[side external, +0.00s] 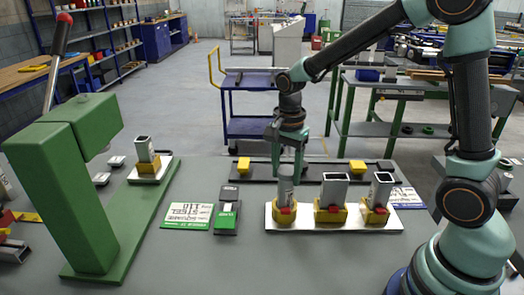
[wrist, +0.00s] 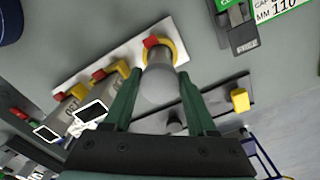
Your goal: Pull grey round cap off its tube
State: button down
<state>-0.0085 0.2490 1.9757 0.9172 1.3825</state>
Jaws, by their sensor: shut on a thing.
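The round tube (side external: 286,190) stands upright in a yellow holder (side external: 285,215) with a red clamp, at the left end of a white plate (side external: 270,220). My gripper (side external: 287,168) points down over this tube, its fingers at the tube's top end. In the wrist view the grey round cap (wrist: 160,88) shows as a smooth end between the two green fingers of my gripper (wrist: 159,78), which are shut on it. The fingers hide most of the cap in the side view, and the seam between cap and tube cannot be made out.
Two open square tubes (side external: 333,188) (side external: 380,190) stand in yellow holders to the right. A dark rail (side external: 322,172) with yellow blocks lies behind. A black-green device (side external: 227,215) and a sign (side external: 187,215) lie left. A green press (side external: 65,190) stands farther left.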

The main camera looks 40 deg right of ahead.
aim_at(286, 170)
jog(key=shift+r, duration=2.5)
dwell(0.8)
